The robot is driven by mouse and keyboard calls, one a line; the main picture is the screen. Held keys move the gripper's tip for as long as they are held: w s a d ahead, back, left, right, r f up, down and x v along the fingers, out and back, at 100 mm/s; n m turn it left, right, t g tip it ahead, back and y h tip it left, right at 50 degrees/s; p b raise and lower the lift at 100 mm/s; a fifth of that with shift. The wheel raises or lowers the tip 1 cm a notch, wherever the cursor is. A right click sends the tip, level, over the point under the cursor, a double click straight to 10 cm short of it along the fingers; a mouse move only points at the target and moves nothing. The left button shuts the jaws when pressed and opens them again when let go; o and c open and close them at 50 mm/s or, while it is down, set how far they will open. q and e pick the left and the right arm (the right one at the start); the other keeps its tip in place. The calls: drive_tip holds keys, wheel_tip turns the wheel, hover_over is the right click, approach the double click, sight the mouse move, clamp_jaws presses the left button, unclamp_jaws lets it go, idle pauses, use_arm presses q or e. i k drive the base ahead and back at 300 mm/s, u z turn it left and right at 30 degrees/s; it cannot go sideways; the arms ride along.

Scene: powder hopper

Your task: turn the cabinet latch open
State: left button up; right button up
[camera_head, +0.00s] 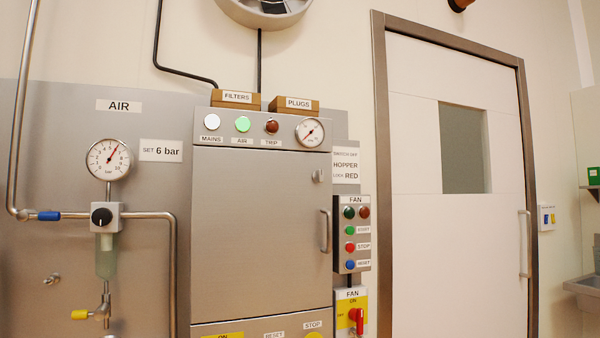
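The cabinet (258,235) is a grey metal box on the wall, and its door is shut. The cabinet latch (318,176) is a small metal piece near the upper right of the door. It is too small to tell its exact turn. A vertical bar handle (324,231) sits below it on the door's right edge. Neither of my grippers is in view.
A fan box (352,235) with several buttons and a red rotary switch (356,315) stand close right of the cabinet. Air pipes, a gauge (109,159) and a regulator (105,217) are on the left. A white room door (420,240) is at the right.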

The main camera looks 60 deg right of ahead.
sight(318, 175)
drive_tip(key=z, duration=0.75)
drive_tip(key=i, duration=1.05)
drive_tip(key=z, duration=1.05)
